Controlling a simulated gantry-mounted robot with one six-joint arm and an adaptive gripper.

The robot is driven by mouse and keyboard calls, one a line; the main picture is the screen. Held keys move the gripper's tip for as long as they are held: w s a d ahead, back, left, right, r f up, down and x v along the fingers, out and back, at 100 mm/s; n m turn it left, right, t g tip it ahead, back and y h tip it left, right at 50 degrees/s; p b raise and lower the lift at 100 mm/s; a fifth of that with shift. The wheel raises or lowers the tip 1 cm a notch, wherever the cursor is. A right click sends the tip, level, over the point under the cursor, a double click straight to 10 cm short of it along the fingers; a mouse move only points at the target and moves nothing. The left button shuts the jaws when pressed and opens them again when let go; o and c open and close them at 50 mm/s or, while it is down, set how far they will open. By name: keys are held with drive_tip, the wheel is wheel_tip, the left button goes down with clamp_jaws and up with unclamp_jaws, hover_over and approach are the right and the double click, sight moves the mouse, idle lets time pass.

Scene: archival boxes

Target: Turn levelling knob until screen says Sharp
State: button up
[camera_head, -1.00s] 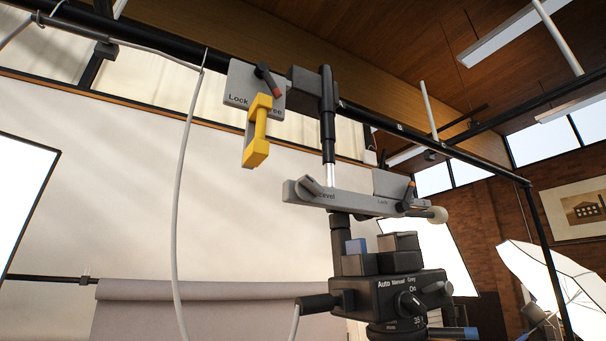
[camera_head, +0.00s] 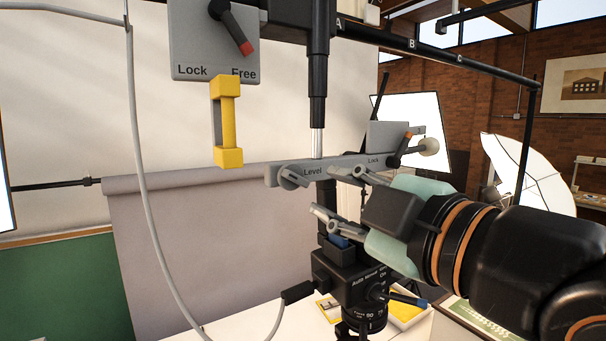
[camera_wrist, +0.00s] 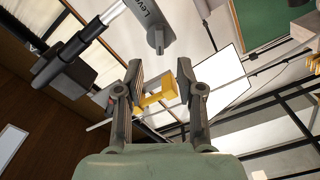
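The levelling knob (camera_head: 293,177) is a grey lever-shaped knob at the left end of the grey bar (camera_head: 345,168), beside the word "Level". It also shows at the top of the wrist view (camera_wrist: 157,32). My gripper (camera_head: 322,190) is open and empty, with its fingers spread just right of the knob and apart from it. In the wrist view, nothing is held between the fingers (camera_wrist: 160,72); a yellow handle shows between them, apparently in the background. I see no readable screen text, and "Sharp" is nowhere visible.
A dark camera (camera_head: 350,278) hangs below the bar. A grey Lock/Free plate (camera_head: 212,55) with a yellow handle (camera_head: 228,120) is upper left. A pale cable (camera_head: 140,180) hangs at left. A round-ended lever (camera_head: 428,147) is at the bar's right end. A white table (camera_head: 240,322) lies below.

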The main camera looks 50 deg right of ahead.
sight(299, 180)
drive_tip(key=p+x, duration=0.2)
drive_tip(key=x, duration=0.6)
drive_tip(key=shift+c, duration=0.3)
clamp_jaws()
